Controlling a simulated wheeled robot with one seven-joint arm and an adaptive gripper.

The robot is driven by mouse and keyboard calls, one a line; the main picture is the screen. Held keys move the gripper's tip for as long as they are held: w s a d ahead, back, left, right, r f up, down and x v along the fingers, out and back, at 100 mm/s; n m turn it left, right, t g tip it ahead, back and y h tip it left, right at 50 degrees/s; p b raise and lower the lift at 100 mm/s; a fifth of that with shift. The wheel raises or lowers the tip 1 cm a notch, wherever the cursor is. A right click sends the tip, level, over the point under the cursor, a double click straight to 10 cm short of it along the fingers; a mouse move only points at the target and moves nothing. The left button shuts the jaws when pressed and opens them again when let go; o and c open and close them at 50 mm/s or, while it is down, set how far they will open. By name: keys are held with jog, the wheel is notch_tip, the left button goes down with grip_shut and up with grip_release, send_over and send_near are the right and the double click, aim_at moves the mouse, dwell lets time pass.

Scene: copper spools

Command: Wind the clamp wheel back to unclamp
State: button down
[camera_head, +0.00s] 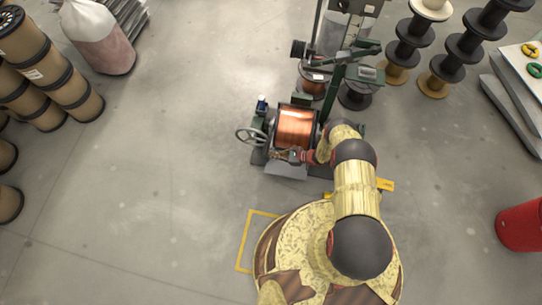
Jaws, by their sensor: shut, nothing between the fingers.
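The clamp wheel (252,136) is a grey spoked handwheel on the left side of the winding machine. A copper-wound spool (296,128) sits in the machine, just right of the wheel. My arm reaches up from the lower right, and my gripper (290,155) is at the front of the machine, below the copper spool and to the right of the wheel. The gripper is shut with nothing in it. It looks apart from the wheel rim. Its fingertips are small here, and whether they touch the machine front cannot be told.
A green machine frame (338,85) rises behind the spool. Stacked spools (45,75) stand at the far left, beside a bulging sack (97,35). Black spool stacks (415,40) stand at the upper right. A red bin (520,226) is at the right edge. The floor left of the wheel is clear.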

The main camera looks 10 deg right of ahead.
jog(key=shift+r, duration=0.1)
jog(key=shift+d+r+h+p, duration=0.1)
jog(key=shift+r+h+p, duration=0.15)
jog(key=shift+h+p, duration=0.35)
jog(key=shift+s+d+r+g+h+p, duration=0.1)
jog(key=shift+d+r+g+h+p, duration=0.05)
jog(key=shift+r+g+h+p, duration=0.6)
jog(key=shift+d+p, duration=0.1)
jog(key=shift+p, duration=0.45)
